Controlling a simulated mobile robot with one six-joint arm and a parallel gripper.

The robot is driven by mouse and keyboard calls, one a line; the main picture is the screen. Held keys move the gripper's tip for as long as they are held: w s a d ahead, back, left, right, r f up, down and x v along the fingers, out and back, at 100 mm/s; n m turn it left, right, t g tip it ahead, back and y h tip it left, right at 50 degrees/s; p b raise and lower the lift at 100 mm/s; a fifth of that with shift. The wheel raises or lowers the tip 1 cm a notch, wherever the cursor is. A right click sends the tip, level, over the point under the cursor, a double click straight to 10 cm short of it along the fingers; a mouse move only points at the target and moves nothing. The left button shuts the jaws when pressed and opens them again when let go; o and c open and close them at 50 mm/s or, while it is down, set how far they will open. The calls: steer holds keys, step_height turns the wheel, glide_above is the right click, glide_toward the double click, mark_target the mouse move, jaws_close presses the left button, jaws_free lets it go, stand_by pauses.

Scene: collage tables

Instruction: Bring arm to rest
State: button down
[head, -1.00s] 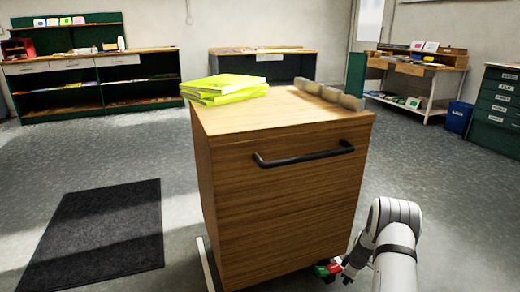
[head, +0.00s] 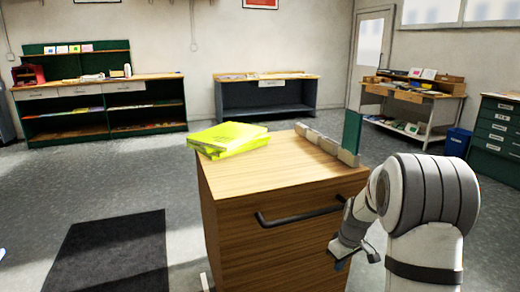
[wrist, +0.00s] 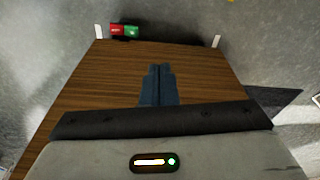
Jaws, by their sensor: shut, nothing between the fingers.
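My white and grey arm comes in at the lower right of the head view, bent at a large joint. My gripper (head: 338,264) hangs in front of the wooden cabinet (head: 235,235), just below its dark bar handle (head: 290,217). In the wrist view the two dark blue fingers (wrist: 160,70) lie together, shut and empty, against a background of wood grain (wrist: 95,85). Whether they touch the wood cannot be told.
Yellow-green folders (head: 228,138) and a row of grey blocks (head: 318,138) sit on the cabinet. A red and green item (wrist: 124,31) shows beyond the wood. A dark mat (head: 112,255) lies left. Benches stand along the walls; open floor lies between.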

steer(key=s+a+r+m+p, duration=0.25)
steer(key=s+r+p, duration=0.4)
steer(key=r, duration=0.55)
steer(key=s+a+r+m+p, duration=0.1)
steer(key=s+a+r+p, duration=0.35)
steer(key=s+r, duration=0.6)
steer(key=s+a+r+m+t+p, duration=0.1)
steer(key=s+a+r+m+p, duration=0.1)
steer(key=s+r+p, duration=0.7)
step_height(320, 180, up, 4)
steer(key=shift+s+f+m+h, duration=0.15)
steer(key=shift+s+m+h, duration=0.25)
steer(key=shift+s, duration=0.55)
